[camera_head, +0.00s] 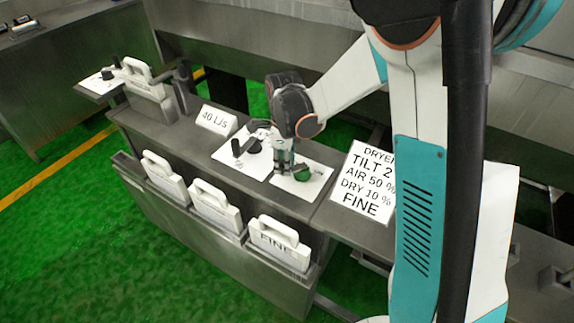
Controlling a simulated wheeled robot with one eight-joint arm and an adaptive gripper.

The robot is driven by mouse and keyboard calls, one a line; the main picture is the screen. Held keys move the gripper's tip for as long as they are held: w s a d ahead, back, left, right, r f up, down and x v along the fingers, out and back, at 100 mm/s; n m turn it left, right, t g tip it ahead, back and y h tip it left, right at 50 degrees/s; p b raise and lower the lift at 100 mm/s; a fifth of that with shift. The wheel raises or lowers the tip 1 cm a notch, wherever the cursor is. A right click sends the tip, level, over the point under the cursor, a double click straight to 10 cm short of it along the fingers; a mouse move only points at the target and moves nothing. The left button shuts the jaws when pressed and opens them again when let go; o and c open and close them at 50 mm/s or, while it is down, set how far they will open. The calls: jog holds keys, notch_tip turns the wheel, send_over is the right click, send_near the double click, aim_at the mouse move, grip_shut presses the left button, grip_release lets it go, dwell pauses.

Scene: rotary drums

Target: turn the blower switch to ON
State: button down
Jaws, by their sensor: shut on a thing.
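A green round switch (303,173) sits on a white plate (318,188) on the grey bench, and I take it to be the blower switch. No ON or OFF marking on its plate is readable from here. My gripper (284,168) points down at the left side of this switch and is shut on it. The fingers and the dark wrist hide part of the switch, so its exact setting cannot be told.
A white plate with a black knob (254,146) and a black lever (236,148) lies just left of my gripper. A "40 L/s" sign (216,120) stands behind-left. A "DRYER TILT 2 AIR 50 % DRY 10 % FINE" sign (366,185) stands right. Handled white containers (280,243) line the front.

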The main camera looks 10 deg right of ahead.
jog(key=shift+w+m, duration=0.5)
jog(key=shift+m, duration=0.4)
jog(key=c, duration=1.4)
grip_release()
notch_tip(320, 180, up, 12)
